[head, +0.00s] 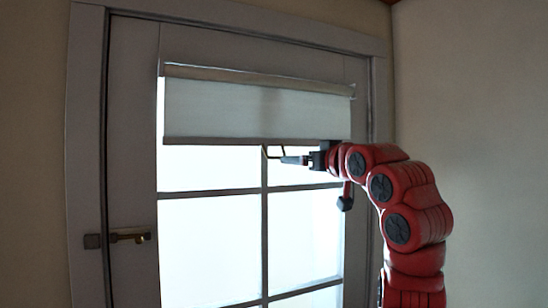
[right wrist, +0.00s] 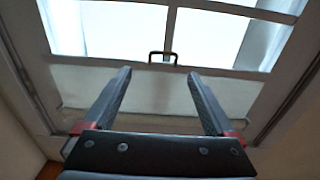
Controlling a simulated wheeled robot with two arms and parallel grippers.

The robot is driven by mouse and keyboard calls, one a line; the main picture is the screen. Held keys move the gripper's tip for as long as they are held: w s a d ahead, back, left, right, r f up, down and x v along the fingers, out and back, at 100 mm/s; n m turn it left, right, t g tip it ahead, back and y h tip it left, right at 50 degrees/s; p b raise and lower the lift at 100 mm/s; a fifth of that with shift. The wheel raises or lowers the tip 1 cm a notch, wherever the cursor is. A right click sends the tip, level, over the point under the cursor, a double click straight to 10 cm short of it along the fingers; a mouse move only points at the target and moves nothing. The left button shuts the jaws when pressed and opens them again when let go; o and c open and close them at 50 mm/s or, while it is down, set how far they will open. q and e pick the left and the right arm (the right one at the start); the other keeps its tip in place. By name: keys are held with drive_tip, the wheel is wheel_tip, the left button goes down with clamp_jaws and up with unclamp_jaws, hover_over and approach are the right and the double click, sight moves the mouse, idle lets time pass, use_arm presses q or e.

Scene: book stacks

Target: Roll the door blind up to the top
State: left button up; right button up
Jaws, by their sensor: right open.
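The door blind (head: 225,110) is a pale roller blind covering the upper part of the door glass, with its roller along the top. A small dark pull handle (head: 266,153) hangs from the middle of that edge. The blind (right wrist: 85,88) and the pull handle (right wrist: 163,54) also show in the right wrist view, which appears upside down. My right gripper (head: 290,159) is just right of the handle. In the right wrist view the right gripper (right wrist: 159,74) has its fingers apart with nothing between them; the handle shows just beyond the tips. My left gripper is out of view.
The grey door frame (head: 88,180) surrounds the glazed door. A plain wall (head: 475,120) stands to the right of my arm. The glass below the blind is clear.

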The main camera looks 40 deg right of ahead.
sight(278, 158)
drive_tip(key=p+x, duration=0.2)
drive_tip(key=x, duration=0.2)
drive_tip(key=p+x, duration=0.2)
drive_tip(key=x, duration=0.2)
drive_tip(key=p+x, duration=0.2)
drive_tip(key=x, duration=0.3)
drive_tip(key=shift+w+a, duration=0.1)
drive_tip(key=shift+a, duration=0.25)
drive_tip(key=shift+c, duration=1.3)
clamp_jaws()
